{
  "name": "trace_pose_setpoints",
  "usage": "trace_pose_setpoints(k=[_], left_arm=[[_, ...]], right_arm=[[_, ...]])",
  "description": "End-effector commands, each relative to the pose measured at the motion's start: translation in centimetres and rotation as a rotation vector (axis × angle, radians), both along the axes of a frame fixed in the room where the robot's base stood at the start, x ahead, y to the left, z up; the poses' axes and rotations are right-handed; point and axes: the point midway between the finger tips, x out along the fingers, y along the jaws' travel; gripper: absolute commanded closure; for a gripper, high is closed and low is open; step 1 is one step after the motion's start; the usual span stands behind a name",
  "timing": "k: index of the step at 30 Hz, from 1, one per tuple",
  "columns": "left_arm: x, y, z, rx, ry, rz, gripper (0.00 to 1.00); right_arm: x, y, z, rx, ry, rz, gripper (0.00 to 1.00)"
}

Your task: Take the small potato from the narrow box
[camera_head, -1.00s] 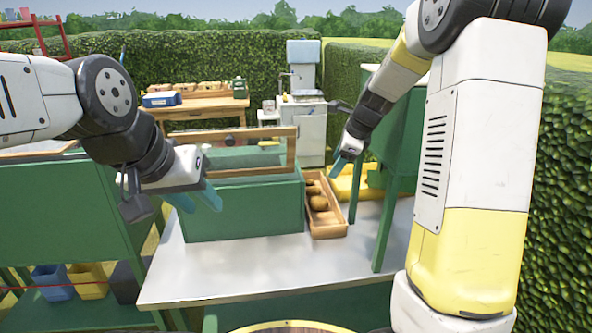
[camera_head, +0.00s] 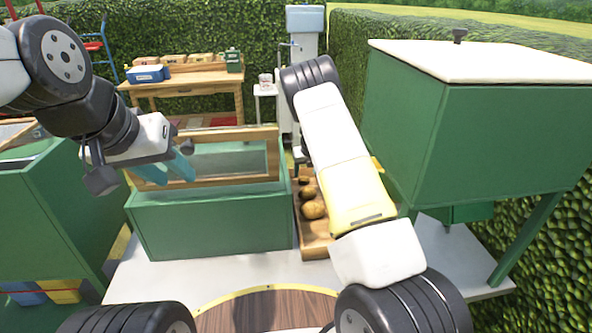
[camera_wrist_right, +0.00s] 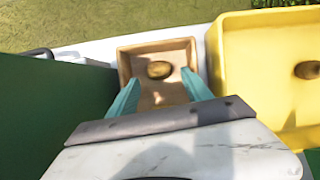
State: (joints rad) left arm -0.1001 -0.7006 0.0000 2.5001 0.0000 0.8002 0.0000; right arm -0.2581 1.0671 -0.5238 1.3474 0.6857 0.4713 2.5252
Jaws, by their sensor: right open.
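The narrow wooden box (camera_head: 315,246) stands on the metal table, right of the green planter, in the head view. Several potatoes lie in it, among them a larger one (camera_head: 314,210) nearest me and a small one (camera_head: 304,180) farther back. My right arm covers part of the box. In the right wrist view, one potato (camera_wrist_right: 159,69) lies near the far end of the narrow box (camera_wrist_right: 125,62). My right gripper (camera_wrist_right: 163,88) is open above the box, its teal fingers short of that potato. My left gripper (camera_head: 168,172) hangs over the left end of the planter, seemingly empty.
The green planter (camera_head: 215,222) with a wooden frame stands close left of the box. A yellow crate (camera_wrist_right: 240,60) with a potato inside stands close right of it. A green lidded bin (camera_head: 470,140) rises at the right. The table front (camera_head: 180,279) is clear.

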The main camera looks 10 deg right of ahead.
Motion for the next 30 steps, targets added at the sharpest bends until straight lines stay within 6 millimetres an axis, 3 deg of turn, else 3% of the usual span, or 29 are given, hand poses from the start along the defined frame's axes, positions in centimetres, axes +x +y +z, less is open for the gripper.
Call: trace_pose_setpoints(k=[9, 19, 27, 30], left_arm=[[0.0, 0.0, 0.0, 0.0, 0.0, 0.0, 0.64], [0.0, 0.0, 0.0, 0.0, 0.0, 0.0, 0.64], [0.0, 0.0, 0.0, 0.0, 0.0, 0.0, 0.64], [0.0, 0.0, 0.0, 0.0, 0.0, 0.0, 0.64]], right_arm=[[1.3, 0.3, -4.3, 0.001, 0.002, 0.0, 0.42], [1.7, 0.3, -5.0, 0.0, 0.001, 0.001, 0.42], [1.6, 0.3, -4.9, 0.0, 0.001, 0.001, 0.93], [1.6, 0.3, -4.9, 0.0, 0.001, 0.001, 0.93]])
